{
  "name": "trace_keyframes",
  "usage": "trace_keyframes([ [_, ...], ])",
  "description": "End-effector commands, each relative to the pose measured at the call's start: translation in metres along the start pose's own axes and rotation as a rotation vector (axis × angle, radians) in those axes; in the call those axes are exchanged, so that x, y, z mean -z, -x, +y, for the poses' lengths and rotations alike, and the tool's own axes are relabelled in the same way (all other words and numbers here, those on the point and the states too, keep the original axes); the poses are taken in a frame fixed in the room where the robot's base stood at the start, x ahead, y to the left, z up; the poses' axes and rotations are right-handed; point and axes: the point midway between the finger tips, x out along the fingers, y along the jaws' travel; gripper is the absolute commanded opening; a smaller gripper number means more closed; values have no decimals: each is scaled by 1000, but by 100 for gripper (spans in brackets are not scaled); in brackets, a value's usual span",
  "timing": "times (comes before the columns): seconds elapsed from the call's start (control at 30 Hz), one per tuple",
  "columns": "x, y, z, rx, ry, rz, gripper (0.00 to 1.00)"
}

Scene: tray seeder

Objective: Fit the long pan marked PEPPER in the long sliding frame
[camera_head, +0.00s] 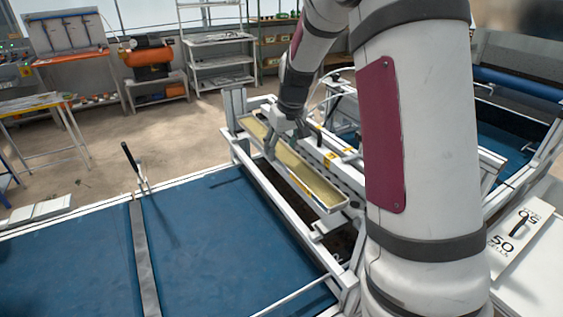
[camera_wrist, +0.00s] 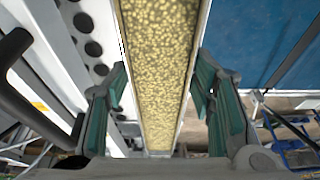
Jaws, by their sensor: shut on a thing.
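A long, narrow pan (camera_head: 333,207) full of pale yellow seeds lies lengthwise over the white rails of the seeder in the head view. In the wrist view the pan (camera_wrist: 158,60) runs up the middle between my fingers. My gripper (camera_head: 273,138) is shut across the pan toward its far end. Its teal pads show on both sides of the pan in the wrist view (camera_wrist: 160,88). No PEPPER marking can be read. White rails (camera_head: 285,222) run alongside the pan; I cannot tell which part is the long sliding frame or whether the pan rests in it.
A blue bed (camera_head: 220,235) with a metal divider (camera_head: 143,255) lies left of the rails. A black-handled lever (camera_head: 131,160) stands at its far edge. A white plate marked 50 (camera_head: 515,240) lies at the right. My arm hides the machine's middle right.

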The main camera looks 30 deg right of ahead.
Motion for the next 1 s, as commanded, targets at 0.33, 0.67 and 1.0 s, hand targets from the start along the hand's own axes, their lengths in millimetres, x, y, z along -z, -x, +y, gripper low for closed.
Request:
trace_keyframes([
  [0.33,-10,-30,0,0,-1,-1,0],
  [0.67,-13,-46,1,-2,0,4,0],
  [1.0,-14,-48,0,-1,0,2,70],
])
